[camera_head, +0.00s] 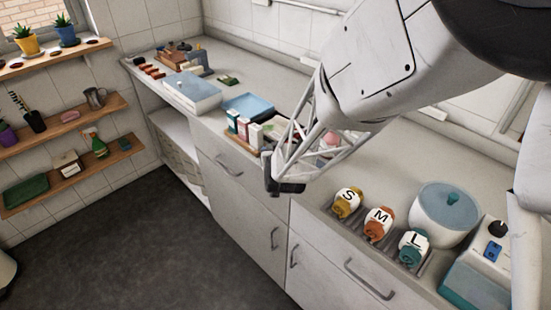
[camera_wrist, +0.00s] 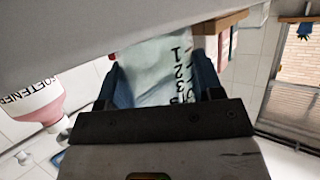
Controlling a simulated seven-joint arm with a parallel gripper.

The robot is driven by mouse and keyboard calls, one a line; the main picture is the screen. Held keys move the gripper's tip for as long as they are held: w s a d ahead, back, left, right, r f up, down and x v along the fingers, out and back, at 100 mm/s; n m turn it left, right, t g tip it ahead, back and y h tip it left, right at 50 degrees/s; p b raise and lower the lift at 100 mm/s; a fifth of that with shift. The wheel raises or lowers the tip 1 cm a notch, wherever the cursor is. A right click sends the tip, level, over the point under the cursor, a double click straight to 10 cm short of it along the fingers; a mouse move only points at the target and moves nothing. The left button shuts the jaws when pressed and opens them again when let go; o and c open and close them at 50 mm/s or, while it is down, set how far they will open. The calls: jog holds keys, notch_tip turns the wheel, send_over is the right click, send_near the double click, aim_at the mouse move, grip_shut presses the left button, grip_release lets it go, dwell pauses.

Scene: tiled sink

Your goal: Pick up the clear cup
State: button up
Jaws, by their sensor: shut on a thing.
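The clear cup (camera_wrist: 158,70) fills the space between the two dark fingers of my gripper (camera_wrist: 160,82) in the wrist view. It looks pale and see-through, with black numbers printed on its side. My gripper is shut on it. In the head view my gripper (camera_head: 285,187) is over the counter's front edge, right of the small boxes. I cannot make out the cup in the head view. The wrist view does not show clearly whether the cup is clear of the counter.
A pink-and-white bottle (camera_wrist: 40,100) is left of the cup in the wrist view. Small boxes (camera_head: 243,128) stand left of my gripper. S, M and L labelled containers (camera_head: 380,223), a white pot (camera_head: 425,222) and a teal-and-white device (camera_head: 480,270) are to the right.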

jog(key=shift+r, duration=0.1)
jog(key=shift+r, duration=0.75)
notch_tip(320, 180, up, 2)
jog(key=shift+r, duration=0.1)
jog(key=s+d, duration=0.1)
jog(key=s, duration=0.4)
jog(key=s+d, duration=0.2)
jog(key=s, duration=0.3)
jog(key=s+d+r, duration=0.1)
jog(key=s, duration=0.4)
jog(key=shift+s+d, duration=0.2)
jog(key=shift+d, duration=0.05)
jog(key=shift+r, duration=0.1)
